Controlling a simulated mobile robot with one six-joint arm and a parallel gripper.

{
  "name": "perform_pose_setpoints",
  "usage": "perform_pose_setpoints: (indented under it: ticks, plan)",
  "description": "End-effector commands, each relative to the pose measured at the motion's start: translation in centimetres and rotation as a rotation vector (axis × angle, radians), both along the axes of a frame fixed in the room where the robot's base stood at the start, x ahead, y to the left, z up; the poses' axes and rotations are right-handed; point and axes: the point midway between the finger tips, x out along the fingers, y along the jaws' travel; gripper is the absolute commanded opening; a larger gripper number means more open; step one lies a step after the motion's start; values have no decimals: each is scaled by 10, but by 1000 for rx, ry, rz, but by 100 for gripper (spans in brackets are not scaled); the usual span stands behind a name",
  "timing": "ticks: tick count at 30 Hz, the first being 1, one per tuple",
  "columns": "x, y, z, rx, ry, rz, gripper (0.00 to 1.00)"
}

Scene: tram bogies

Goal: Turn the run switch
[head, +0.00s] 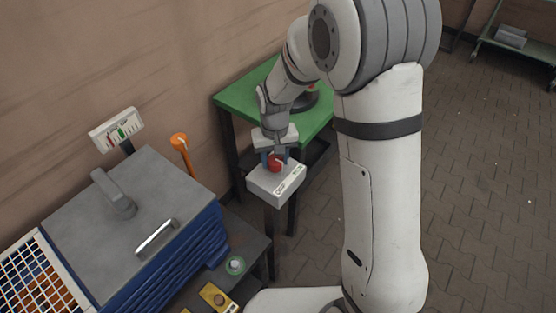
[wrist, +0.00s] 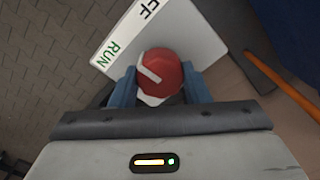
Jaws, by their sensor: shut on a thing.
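The run switch is a red round knob (head: 275,162) on a white box (head: 277,186) in the head view. In the wrist view the red knob (wrist: 160,73) has a white pointer line slanting to the upper left. The pointer lies between straight up and the RUN label. My gripper (wrist: 162,84) has its blue fingers on both sides of the knob and is shut on it. It also shows from above in the head view (head: 276,155).
A green table (head: 240,98) stands behind the box. A grey-topped blue cabinet (head: 150,190) with handles, an orange lever (head: 181,142) and a small gauge sign (head: 116,128) are at left. Paved floor (head: 480,180) lies open at right.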

Motion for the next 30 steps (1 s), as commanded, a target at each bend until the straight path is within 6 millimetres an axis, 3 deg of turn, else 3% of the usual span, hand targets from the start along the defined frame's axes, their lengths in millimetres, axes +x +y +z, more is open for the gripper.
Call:
perform_pose_setpoints:
  ticks: [15,30]
  plan:
    - [-5,-1,-5,-2,17,445,19]
    - [-5,-2,-4,-1,16,628,19]
